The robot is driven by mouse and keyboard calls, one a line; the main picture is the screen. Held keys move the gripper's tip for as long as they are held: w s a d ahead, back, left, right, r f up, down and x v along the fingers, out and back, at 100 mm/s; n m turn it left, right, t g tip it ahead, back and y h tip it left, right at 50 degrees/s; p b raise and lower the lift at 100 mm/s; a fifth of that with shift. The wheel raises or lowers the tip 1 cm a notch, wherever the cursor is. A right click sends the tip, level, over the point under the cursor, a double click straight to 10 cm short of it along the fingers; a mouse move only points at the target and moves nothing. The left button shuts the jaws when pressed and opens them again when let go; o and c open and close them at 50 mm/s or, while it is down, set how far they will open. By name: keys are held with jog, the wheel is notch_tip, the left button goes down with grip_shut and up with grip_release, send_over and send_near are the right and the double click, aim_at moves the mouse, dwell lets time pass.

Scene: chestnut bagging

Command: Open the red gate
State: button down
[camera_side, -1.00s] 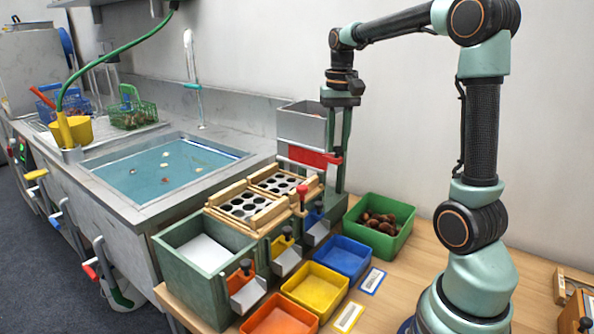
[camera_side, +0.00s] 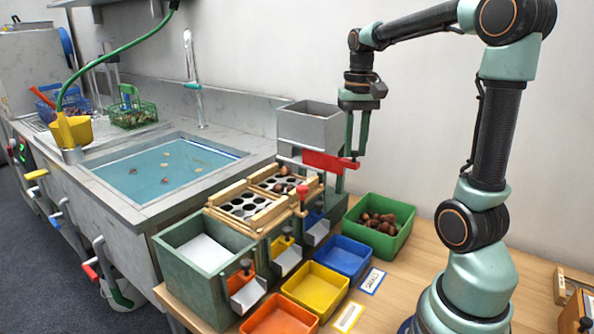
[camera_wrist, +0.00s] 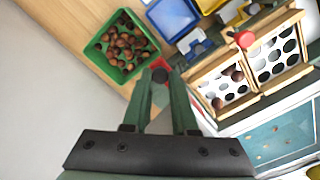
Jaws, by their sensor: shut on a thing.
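The red gate (camera_side: 326,160) is a flat red bar under the grey hopper (camera_side: 308,126), sticking out to its right. My gripper (camera_side: 357,156) is shut on the right end of the red gate. In the wrist view a bit of the red gate (camera_wrist: 160,64) shows between my fingertips (camera_wrist: 160,74). A few brown chestnuts (camera_wrist: 237,75) lie on the perforated sorting tray (camera_side: 262,203) below the hopper. The inside of the hopper is mostly hidden in the side view.
A green bin (camera_side: 402,225) of chestnuts stands right of the hopper. Blue (camera_side: 343,257), yellow (camera_side: 316,286) and orange (camera_side: 280,315) bins stand in front of the sorter. A water-filled sink (camera_side: 165,172) is at the left. Free wooden bench lies around the green bin.

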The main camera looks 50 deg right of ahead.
jog(key=shift+s+r, duration=0.1)
jog(key=shift+s, duration=0.15)
jog(key=c, duration=0.7)
grip_release()
notch_tip(320, 180, up, 12)
jog(key=shift+a, duration=0.1)
dwell(0.7)
jog(key=a+f+n+t, duration=0.2)
jog(key=a+f+n, duration=0.2)
jog(key=a, duration=0.5)
jog(key=a+f+n+t, duration=0.3)
jog(key=a+f+n, duration=0.2)
jog(key=a+f, duration=0.4)
jog(key=shift+s+a+f+t, duration=0.3)
jog(key=shift+a, duration=0.05)
